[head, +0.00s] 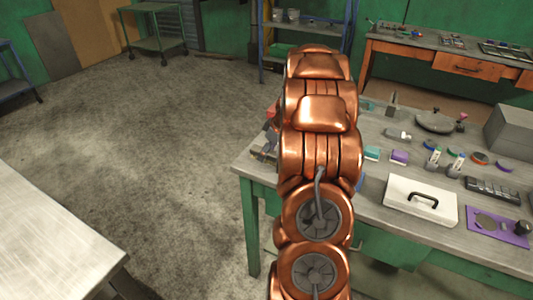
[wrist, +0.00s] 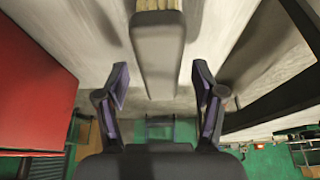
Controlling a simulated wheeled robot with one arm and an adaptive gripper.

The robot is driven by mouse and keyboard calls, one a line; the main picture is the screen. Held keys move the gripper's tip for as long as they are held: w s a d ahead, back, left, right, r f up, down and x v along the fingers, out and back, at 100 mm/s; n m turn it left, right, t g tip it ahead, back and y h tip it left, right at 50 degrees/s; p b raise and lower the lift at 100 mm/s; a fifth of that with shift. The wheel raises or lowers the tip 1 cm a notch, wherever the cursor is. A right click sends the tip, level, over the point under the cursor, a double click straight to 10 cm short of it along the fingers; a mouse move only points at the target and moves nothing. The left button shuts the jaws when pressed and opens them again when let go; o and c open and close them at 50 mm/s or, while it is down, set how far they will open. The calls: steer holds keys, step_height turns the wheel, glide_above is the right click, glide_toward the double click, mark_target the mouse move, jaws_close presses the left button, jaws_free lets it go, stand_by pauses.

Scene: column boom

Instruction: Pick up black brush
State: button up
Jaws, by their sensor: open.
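My gripper (wrist: 160,82) is open in the wrist view, with one dark finger on each side and a wide gap. A dark grey tapered thing with pale yellowish bristles at the top edge, which looks like the black brush (wrist: 157,52), lies in line with this gap. Its narrow end reaches down between the fingertips in the picture. I see clear space on both sides of it, and no finger appears to touch it. How far it is in depth, I cannot tell. In the head view my copper arm hides the gripper and the brush.
A large red thing (wrist: 35,90) stands left of the fingers in the wrist view; a dark bar runs at right. In the head view the workbench (head: 370,215) holds a white box with a black handle (head: 420,200), a purple mat (head: 498,238) and several small items.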

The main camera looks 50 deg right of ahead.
steer(key=shift+w+a+f, duration=0.1)
steer(key=shift+f, duration=0.2)
steer(key=shift+f+b, duration=0.25)
steer(key=shift+b, duration=0.4)
stand_by(0.6)
steer(key=c, duration=1.3)
